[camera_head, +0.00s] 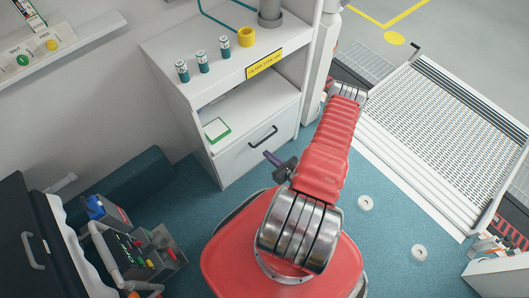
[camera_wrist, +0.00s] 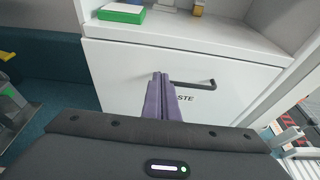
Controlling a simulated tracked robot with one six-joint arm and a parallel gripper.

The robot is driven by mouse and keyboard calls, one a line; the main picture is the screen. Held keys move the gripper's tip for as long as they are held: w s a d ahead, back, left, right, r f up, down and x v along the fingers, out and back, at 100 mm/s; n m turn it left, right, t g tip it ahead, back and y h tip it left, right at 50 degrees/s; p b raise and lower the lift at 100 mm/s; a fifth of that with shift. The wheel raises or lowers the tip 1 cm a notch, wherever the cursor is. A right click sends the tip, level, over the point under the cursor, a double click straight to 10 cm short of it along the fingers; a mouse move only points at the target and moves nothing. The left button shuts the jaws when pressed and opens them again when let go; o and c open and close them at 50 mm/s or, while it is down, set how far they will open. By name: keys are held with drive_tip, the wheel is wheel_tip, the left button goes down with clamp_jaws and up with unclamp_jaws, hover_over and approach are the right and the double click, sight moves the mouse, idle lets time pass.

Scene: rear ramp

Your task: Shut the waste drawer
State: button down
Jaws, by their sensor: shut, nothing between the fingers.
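The waste drawer (camera_head: 244,150) is the white front low in the white cabinet, with a black bar handle (camera_head: 263,136). In the wrist view the drawer front (camera_wrist: 120,85) fills the middle, with the handle (camera_wrist: 195,84) and part of the word WASTE. The front looks flush or nearly flush with the cabinet; I cannot tell whether a small gap is left. My gripper (camera_head: 268,156) is before the drawer, just below the handle in the head view. Its purple fingers (camera_wrist: 162,78) are together and empty, pointing at the front by the handle's left end. I cannot tell whether they touch it.
A green-edged white item (camera_head: 217,129) lies on the open shelf above the drawer. Several small canisters (camera_head: 203,62) and a yellow cup (camera_head: 246,37) stand on the cabinet top. White rings (camera_head: 365,202) lie on the blue floor. A ramp (camera_head: 445,135) is at right, a toolbox (camera_head: 109,212) at left.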

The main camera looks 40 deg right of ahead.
drive_tip(key=shift+s+r, duration=0.25)
drive_tip(key=shift+s, duration=0.45)
drive_tip(key=s+a+r+n+y, duration=0.1)
drive_tip(key=a+r+n+y, duration=0.15)
drive_tip(key=a+y, duration=0.5)
drive_tip(key=s+a+r+n+g+h, duration=0.1)
drive_tip(key=a+r+n+g, duration=0.3)
drive_tip(key=r+n, duration=0.75)
drive_tip(key=s+a+r+n+g+h, duration=0.2)
drive_tip(key=r+n+g, duration=0.45)
drive_tip(key=r, duration=0.95)
drive_tip(key=s+a+r+n+g+h, duration=0.1)
drive_tip(key=a+r+n+g, duration=0.3)
drive_tip(key=r+n, duration=0.75)
drive_tip(key=a+r+n+t+h, duration=0.1)
drive_tip(key=a+r, duration=0.3)
drive_tip(key=r, duration=0.6)
drive_tip(key=a+r+n+t+h, duration=0.1)
drive_tip(key=a+r+n+t, duration=0.2)
drive_tip(key=r, duration=0.7)
drive_tip(key=shift+s+a+n+t+h, duration=0.35)
drive_tip(key=shift+a+t, duration=0.5)
drive_tip(key=shift+a, duration=0.3)
